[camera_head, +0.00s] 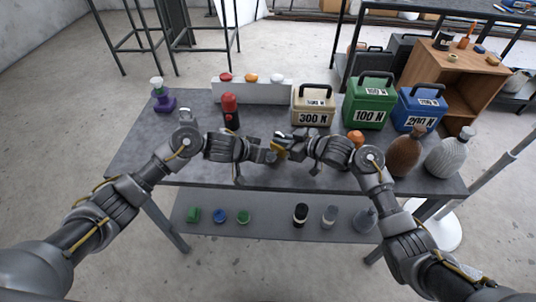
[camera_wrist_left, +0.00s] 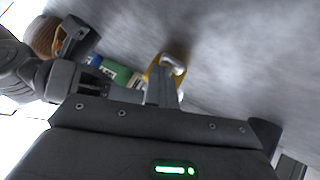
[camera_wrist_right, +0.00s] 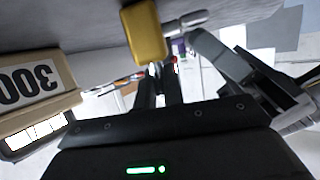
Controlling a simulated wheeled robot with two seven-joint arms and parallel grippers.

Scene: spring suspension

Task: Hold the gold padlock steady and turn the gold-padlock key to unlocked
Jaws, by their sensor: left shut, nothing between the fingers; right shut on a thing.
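The gold padlock (camera_head: 278,148) is small in the head view, between my two grippers over the table. In the right wrist view its gold body (camera_wrist_right: 145,32) is at the tips of my right gripper (camera_wrist_right: 158,72), which is shut on it. Its silver shackle (camera_wrist_right: 185,20) points right there. In the left wrist view the padlock (camera_wrist_left: 154,70) shows just beyond the tips of my left gripper (camera_wrist_left: 162,88), which is shut and empty. I cannot tell whether those fingers touch the padlock. I cannot make out the key.
Weight boxes marked 300 N (camera_head: 313,107), 100 N (camera_head: 367,103) and 200 N (camera_head: 419,109) stand behind on the table. A red and black bottle (camera_head: 230,110) stands behind my left arm. Two flasks (camera_head: 406,152) (camera_head: 449,153) stand right. The table's front left (camera_head: 140,158) is clear.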

